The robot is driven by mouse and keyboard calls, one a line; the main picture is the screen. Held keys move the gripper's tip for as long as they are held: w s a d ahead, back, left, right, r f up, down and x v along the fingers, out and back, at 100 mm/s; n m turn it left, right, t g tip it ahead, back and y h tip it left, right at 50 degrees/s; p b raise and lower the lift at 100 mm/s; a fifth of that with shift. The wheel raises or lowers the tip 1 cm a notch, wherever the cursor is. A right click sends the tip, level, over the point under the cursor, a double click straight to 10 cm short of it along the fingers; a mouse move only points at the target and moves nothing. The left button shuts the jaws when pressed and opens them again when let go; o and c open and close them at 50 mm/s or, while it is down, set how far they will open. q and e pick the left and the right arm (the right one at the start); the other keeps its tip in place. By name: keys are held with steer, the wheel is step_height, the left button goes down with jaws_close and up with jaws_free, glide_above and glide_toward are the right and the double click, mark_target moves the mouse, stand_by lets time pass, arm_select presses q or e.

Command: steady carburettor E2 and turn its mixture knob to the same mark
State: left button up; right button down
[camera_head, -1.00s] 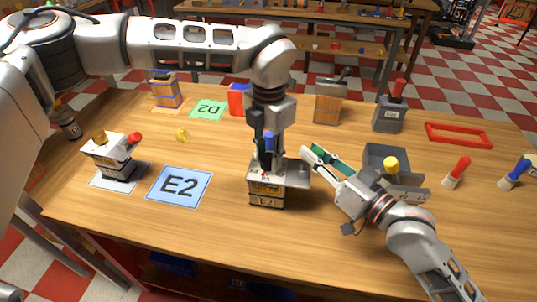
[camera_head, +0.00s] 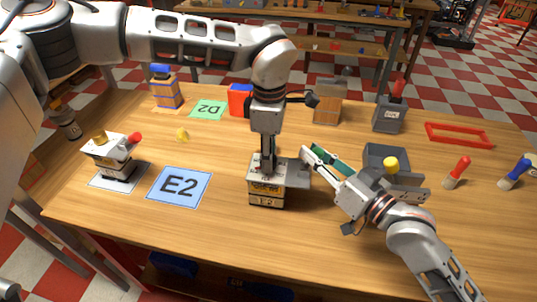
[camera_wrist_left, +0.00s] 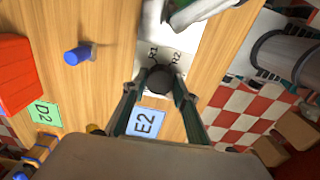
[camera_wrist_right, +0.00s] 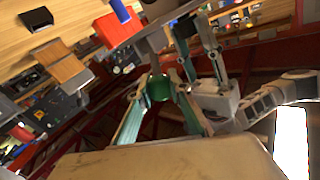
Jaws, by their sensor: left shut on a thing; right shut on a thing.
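My right gripper (camera_head: 308,160) is low at the carburettor's right side. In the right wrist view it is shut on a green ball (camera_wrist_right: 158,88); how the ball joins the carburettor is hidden.
A blue E2 card (camera_head: 180,187) lies left of the carburettor. A similar unit (camera_head: 112,155) stands on a white card further left. A green D2 card (camera_head: 208,109) and a red box (camera_head: 240,99) are behind. A grey bin (camera_head: 385,158) is behind my right gripper. The front table is clear.

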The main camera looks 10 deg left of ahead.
arm_select(q)
steer(key=m, duration=0.5)
steer(key=shift+m, duration=2.4)
steer(key=o, duration=1.1)
step_height(320, 180, up, 12)
